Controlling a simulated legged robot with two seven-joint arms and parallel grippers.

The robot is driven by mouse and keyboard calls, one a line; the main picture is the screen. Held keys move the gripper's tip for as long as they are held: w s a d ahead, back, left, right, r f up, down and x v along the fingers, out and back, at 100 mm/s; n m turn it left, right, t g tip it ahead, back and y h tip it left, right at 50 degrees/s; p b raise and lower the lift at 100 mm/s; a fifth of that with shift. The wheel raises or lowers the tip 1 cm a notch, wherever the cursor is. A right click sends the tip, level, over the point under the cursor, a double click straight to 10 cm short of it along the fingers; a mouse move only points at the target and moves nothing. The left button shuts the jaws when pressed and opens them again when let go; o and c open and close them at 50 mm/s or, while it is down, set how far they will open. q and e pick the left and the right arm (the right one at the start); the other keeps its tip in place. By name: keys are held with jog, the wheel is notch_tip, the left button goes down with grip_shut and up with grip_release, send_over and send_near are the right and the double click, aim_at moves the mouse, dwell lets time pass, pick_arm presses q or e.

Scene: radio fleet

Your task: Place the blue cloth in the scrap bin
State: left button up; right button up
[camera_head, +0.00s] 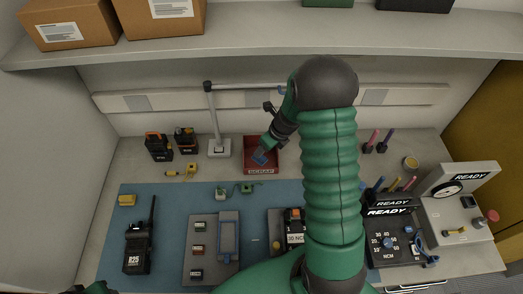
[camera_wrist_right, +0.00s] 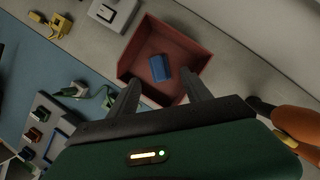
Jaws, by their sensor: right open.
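The red scrap bin (camera_head: 262,168) stands at the back of the bench, with a label on its front. It also shows in the right wrist view (camera_wrist_right: 133,52). The blue cloth (camera_wrist_right: 161,67) is a small folded block lying inside the bin, apart from its walls. In the head view it is a small blue patch (camera_head: 260,159), partly covered by my gripper. My right gripper (camera_wrist_right: 162,84) is over the bin, its two fingers open and apart, with the cloth beyond their tips.
A lamp stand (camera_head: 217,146) rises just left of the bin. A shelf (camera_head: 260,45) with cardboard boxes (camera_head: 165,17) overhangs the bench. A black radio (camera_head: 138,247) and a grey fixture (camera_head: 200,262) are on the blue mat (camera_head: 168,205). Test instruments (camera_head: 455,210) stand right.

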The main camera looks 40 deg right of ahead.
jog(key=v, duration=0.5)
jog(key=s+a+r+n+g, duration=0.1)
jog(key=s+a+n, duration=0.4)
jog(key=a+n, duration=0.6)
jog(key=s+a+r+n, duration=0.3)
jog(key=a+n, duration=0.8)
jog(key=n, duration=1.3)
jog(key=shift+s+a+g, duration=0.2)
jog(key=shift+s+g, duration=0.2)
jog(key=shift+s, duration=0.55)
